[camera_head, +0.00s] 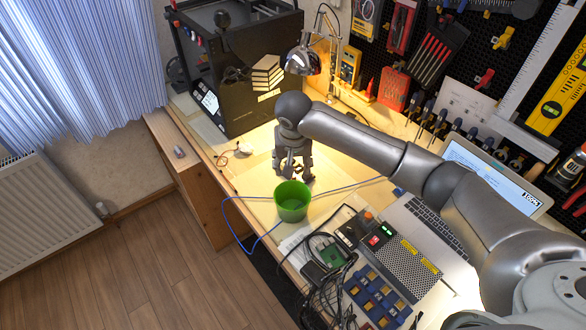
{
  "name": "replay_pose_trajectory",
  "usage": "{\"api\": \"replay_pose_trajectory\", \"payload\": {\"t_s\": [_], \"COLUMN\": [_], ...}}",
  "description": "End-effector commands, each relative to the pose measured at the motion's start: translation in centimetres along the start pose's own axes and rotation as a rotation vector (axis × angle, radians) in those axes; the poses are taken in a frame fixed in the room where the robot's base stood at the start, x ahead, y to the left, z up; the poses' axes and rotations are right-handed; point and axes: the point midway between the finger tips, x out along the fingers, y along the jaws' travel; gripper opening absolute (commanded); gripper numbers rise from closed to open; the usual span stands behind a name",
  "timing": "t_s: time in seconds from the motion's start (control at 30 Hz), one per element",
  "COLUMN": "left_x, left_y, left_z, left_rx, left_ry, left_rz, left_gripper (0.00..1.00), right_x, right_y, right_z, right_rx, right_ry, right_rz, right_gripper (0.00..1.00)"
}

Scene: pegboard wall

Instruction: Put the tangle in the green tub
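The green tub (292,204) stands upright on the bench near its front edge, with nothing clearly visible inside. My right gripper (293,174) points down just behind the tub, its fingers apart; I see no object clearly held between them. A jumble of black cables (345,306) lies at the lower middle, and a blue cable (228,222) loops over the bench's front edge beside the tub. I cannot tell which of these is the tangle. My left gripper is out of view.
A black 3D printer (243,75) and a lit chrome lamp (303,60) stand behind. A laptop (434,214), a perforated metal box (394,266) and a blue parts tray (374,296) crowd the right.

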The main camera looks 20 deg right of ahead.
Motion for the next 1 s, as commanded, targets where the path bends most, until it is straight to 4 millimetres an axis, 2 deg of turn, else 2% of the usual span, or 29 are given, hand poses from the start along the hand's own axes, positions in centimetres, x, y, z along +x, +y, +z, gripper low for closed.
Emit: {"api": "replay_pose_trajectory", "payload": {"t_s": [0.1, 0.27, 1.0], "left_x": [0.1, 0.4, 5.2], "left_y": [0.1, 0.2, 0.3], "left_z": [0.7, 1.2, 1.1], "left_rx": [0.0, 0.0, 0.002], "left_ry": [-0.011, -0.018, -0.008], "left_rz": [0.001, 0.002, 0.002], "left_gripper": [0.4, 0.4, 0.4], "right_x": [1.7, 2.7, 10.9], "right_y": [0.0, 0.1, 0.1], "right_z": [0.7, 1.0, 3.3], "right_rx": [0.011, 0.014, 0.015], "right_ry": [-0.002, 0.001, 0.0], "right_rz": [0.001, 0.002, 0.002], "right_gripper": [0.45, 0.45, 0.45]}}
